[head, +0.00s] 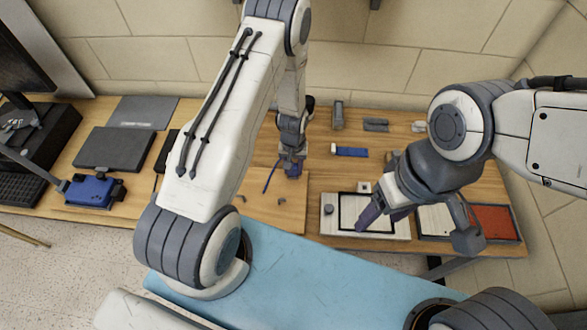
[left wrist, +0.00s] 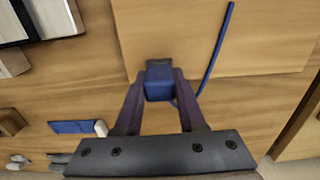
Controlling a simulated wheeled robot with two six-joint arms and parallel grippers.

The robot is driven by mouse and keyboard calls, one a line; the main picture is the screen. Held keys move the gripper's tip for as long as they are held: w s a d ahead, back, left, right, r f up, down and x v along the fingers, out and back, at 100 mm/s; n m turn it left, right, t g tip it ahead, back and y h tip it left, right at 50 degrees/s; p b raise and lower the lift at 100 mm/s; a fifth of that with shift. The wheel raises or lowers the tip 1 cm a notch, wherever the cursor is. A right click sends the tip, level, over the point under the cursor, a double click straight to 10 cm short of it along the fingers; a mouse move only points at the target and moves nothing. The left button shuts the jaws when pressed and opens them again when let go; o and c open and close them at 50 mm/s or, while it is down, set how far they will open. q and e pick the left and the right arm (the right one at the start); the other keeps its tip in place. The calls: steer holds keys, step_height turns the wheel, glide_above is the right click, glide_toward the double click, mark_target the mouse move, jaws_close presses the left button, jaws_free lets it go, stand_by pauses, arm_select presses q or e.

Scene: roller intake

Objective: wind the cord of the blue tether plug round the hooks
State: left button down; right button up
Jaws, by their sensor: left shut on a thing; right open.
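My left gripper (head: 291,170) is shut on the blue tether plug, which shows between the fingertips in the left wrist view (left wrist: 159,82). The blue cord (head: 271,177) hangs from the plug toward the board at its left; in the left wrist view the cord (left wrist: 216,48) runs up and right from the plug. Two small dark pieces, seemingly the hooks, a left one (head: 241,199) and a right one (head: 281,201), stand on the wooden board in front of the left gripper. My right gripper (head: 384,216) is open and empty above the white framed tray.
The white tray with a black frame (head: 329,224) and a red-filled tray (head: 494,220) are at the right. A blue-and-white piece (head: 350,152) lies behind. A blue device (head: 92,191) and dark flat pad (head: 114,148) are at the left. Bare board surrounds the hooks.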

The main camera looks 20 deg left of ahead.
mark_target(294, 166)
arm_select(q)
steer(key=shift+r, duration=0.1)
steer(key=shift+r, duration=0.45)
steer(key=r+b, duration=0.1)
steer(key=r, duration=0.2)
steer(key=shift+s+d+r+b, duration=0.15)
steer(key=shift+d+b, duration=0.05)
steer(key=shift+b, duration=0.15)
steer(key=s+d+r+b, duration=0.2)
steer(key=s+d+r, duration=0.4)
steer(key=s+d, duration=0.1)
steer(key=shift+s+r, duration=0.35)
steer(key=shift+s, duration=0.5)
steer(key=shift+d, duration=0.1)
steer(key=a+f+b, duration=0.1)
steer(key=a+f, duration=0.1)
steer(key=a, duration=0.4)
steer(key=a+f+b, duration=0.2)
steer(key=a+f, duration=0.1)
steer(key=a, duration=0.4)
steer(key=a+f+b, duration=0.2)
steer(key=a+f, duration=0.1)
steer(key=a, duration=0.4)
steer(key=shift+s+f, duration=0.1)
steer(key=shift+s, duration=0.2)
